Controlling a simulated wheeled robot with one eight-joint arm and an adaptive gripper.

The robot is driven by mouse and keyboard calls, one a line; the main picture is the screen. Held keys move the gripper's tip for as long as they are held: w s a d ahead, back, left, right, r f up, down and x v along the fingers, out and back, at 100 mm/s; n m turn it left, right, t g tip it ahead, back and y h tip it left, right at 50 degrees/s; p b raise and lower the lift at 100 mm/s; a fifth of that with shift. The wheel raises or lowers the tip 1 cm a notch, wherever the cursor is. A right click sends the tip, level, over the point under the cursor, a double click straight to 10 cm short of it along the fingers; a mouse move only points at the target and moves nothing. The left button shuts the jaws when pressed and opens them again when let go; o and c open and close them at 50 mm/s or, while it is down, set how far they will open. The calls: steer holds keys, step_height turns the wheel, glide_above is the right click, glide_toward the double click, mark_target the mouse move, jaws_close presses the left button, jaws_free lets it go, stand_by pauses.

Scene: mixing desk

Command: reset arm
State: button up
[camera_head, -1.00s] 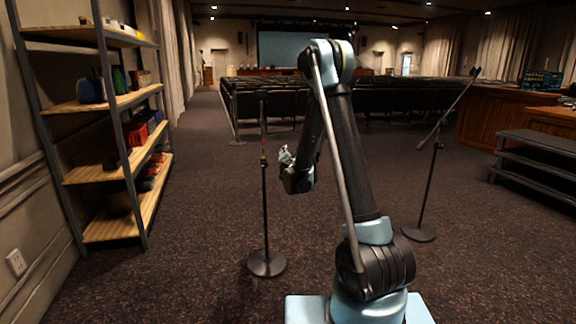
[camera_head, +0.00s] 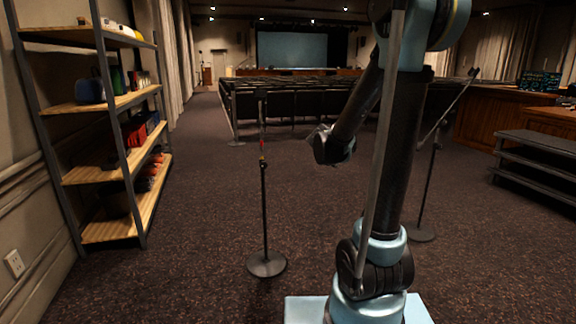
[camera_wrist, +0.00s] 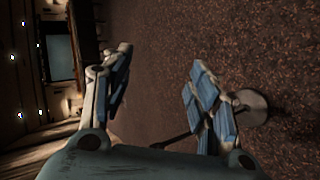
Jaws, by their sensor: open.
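My gripper (camera_wrist: 158,85) is open and empty in the wrist view, its two blue-padded fingers spread apart with dark carpet beyond them. In the head view my gripper (camera_head: 322,133) is small and partly hidden at the end of my raised arm, right of the near microphone stand. Nothing is held between the fingers.
A microphone stand (camera_head: 265,210) stands left of my arm; another stand (camera_head: 428,180) is partly behind it. A shelf unit (camera_head: 110,180) with several items lines the left wall. Rows of chairs (camera_head: 300,103) lie ahead; dark steps (camera_head: 540,150) are at right. Carpet (camera_head: 200,220) is clear between.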

steer(key=s+f+m+g+y, duration=0.1)
steer(key=s+f+m+g, duration=0.2)
steer(key=s, duration=1)
steer(key=s+f+m+g+y, duration=0.2)
steer(key=s+f+m+g, duration=0.1)
steer(key=s, duration=1)
steer(key=s+f+m+g+y, duration=0.1)
steer(key=s+f+m, duration=0.4)
steer(key=s, duration=0.8)
steer(key=shift+s+f+m+g+y, duration=0.2)
steer(key=shift+s+m+g+y, duration=0.1)
steer(key=shift+m+g, duration=0.55)
steer(key=shift+w, duration=0.1)
steer(key=shift+w+a+f, duration=0.1)
steer(key=shift+w+f, duration=0.1)
steer(key=shift+w, duration=0.15)
